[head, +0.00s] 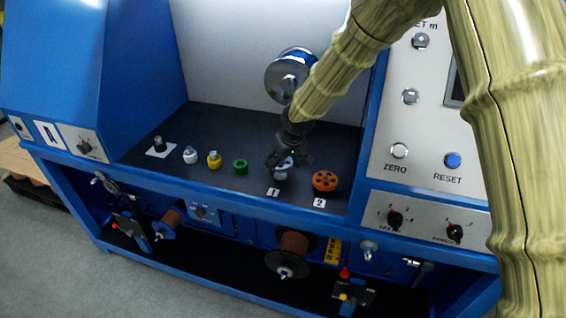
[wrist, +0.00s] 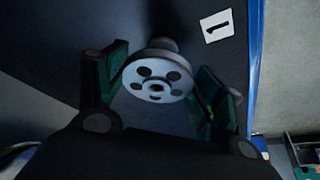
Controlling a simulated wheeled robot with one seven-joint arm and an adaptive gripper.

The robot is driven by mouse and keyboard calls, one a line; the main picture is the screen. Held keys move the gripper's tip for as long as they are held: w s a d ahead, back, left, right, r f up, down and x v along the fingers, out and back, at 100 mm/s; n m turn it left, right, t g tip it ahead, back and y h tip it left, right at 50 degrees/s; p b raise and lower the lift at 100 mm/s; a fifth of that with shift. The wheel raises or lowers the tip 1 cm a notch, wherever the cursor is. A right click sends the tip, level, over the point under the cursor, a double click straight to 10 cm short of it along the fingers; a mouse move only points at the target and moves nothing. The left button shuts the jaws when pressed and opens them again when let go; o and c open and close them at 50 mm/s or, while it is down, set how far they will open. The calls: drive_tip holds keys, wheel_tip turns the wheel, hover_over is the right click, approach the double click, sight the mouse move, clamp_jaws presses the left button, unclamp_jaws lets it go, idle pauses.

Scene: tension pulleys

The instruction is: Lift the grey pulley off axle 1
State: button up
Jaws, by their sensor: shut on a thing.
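The grey pulley (wrist: 160,90) is a pale disc with several dark round holes, seen face-on in the wrist view. My gripper (wrist: 161,90) has a finger on either side of it and is shut on it. In the head view my gripper (head: 287,161) points down over the deck near the label 1 (head: 273,192), with the pulley (head: 282,173) partly hidden under the fingers. The label also shows in the wrist view (wrist: 216,26). Axle 1 is hidden, so I cannot tell whether the pulley is still around it.
An orange pulley (head: 325,181) sits at label 2 (head: 319,203), close to the right. A green ring (head: 240,167), a yellow piece (head: 214,160) and a white piece (head: 190,155) stand to the left. A metal wheel (head: 288,76) is on the back wall.

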drive_tip(key=shift+r, duration=0.1)
drive_tip(key=shift+r+p, duration=0.75)
drive_tip(key=shift+r, duration=0.25)
drive_tip(key=shift+r, duration=0.15)
drive_tip(key=shift+d+r+p, duration=0.15)
drive_tip(key=shift+r+p, duration=1.3)
drive_tip(key=shift+r, duration=0.5)
